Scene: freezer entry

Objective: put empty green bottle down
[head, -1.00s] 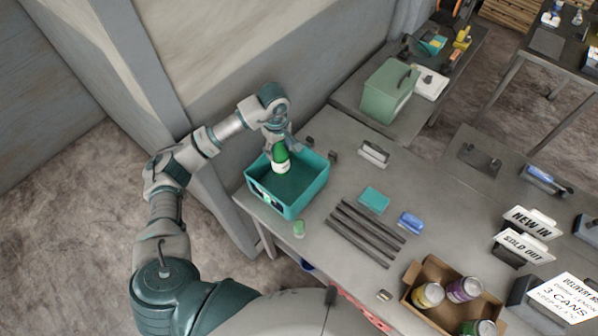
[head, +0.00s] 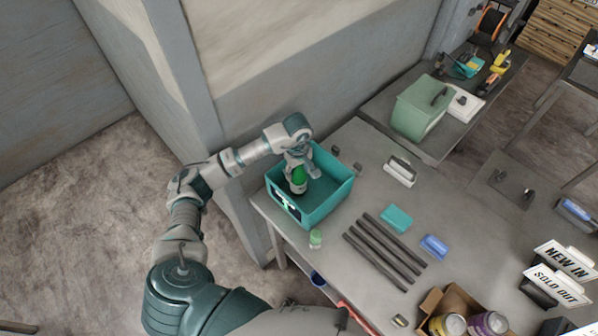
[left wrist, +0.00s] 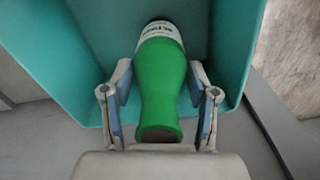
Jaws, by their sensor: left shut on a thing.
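A green bottle (head: 299,174) with a white label is held by my left gripper (head: 303,165) inside a teal bin (head: 327,209) at the table's left end. In the left wrist view the bottle (left wrist: 160,85) lies between the two fingers of my left gripper (left wrist: 158,105), its label end farther into the teal bin (left wrist: 70,50). My left gripper is shut on the bottle. Whether the bottle touches the bin floor cannot be told. My right gripper is not in view.
Dark bars (head: 384,249), a teal block (head: 397,217) and a blue brush-like item (head: 434,246) lie to the right. A cardboard box (head: 432,302) with cans is at the bottom right.

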